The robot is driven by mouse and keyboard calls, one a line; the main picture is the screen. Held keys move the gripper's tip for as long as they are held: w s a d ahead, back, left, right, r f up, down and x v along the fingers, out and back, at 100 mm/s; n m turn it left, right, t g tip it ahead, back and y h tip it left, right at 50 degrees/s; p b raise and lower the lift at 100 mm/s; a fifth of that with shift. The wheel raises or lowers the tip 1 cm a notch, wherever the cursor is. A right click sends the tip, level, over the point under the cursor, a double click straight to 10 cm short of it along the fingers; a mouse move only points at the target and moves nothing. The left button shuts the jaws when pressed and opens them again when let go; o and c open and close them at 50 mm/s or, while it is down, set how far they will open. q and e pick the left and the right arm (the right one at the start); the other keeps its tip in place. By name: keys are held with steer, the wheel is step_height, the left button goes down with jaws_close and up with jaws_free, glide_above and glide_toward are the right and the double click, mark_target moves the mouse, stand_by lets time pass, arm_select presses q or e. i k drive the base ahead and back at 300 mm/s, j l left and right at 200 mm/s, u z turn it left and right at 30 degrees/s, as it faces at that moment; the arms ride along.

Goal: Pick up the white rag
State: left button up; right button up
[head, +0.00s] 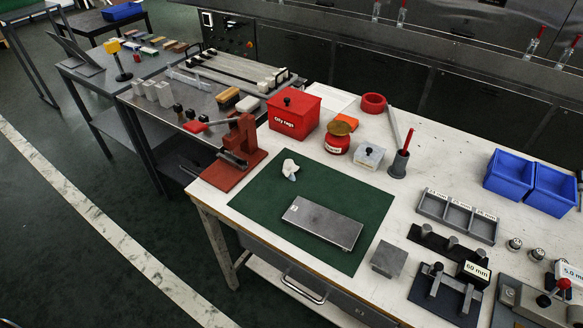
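The white rag (290,169) is a small crumpled white piece. It lies on the green mat (260,203) near the mat's back left part. A flat grey metal block (322,222) lies on the same mat, in front and to the right of the rag, apart from it. The rag looks uncovered from above. Neither of my grippers shows in the head view.
A red box labelled oily rags (294,113) stands behind the rag. A red press (240,146) stands left of the mat. Blue bins (509,174) and gauges occupy the right side.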

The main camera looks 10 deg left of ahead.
mark_target(290, 168)
steer(key=k, duration=0.55)
steer(key=k+z, duration=0.25)
steer(key=z, duration=0.15)
steer(key=k+l+z, duration=0.1)
steer(key=z, duration=0.3)
steer(key=k+l+z, duration=0.2)
steer(key=z, duration=0.2)
steer(key=j+z, duration=0.1)
steer(key=z, duration=0.35)
steer(key=j+z, duration=0.1)
steer(key=z, duration=0.35)
steer(key=k+z, duration=0.1)
steer(key=z, duration=0.35)
steer(key=j+z, duration=0.15)
steer(key=z, duration=0.3)
steer(key=k+z, duration=0.1)
steer(key=z, duration=0.3)
steer(key=k+j+z, duration=0.1)
steer(key=k+j, duration=1.9)
steer(key=k, duration=0.1)
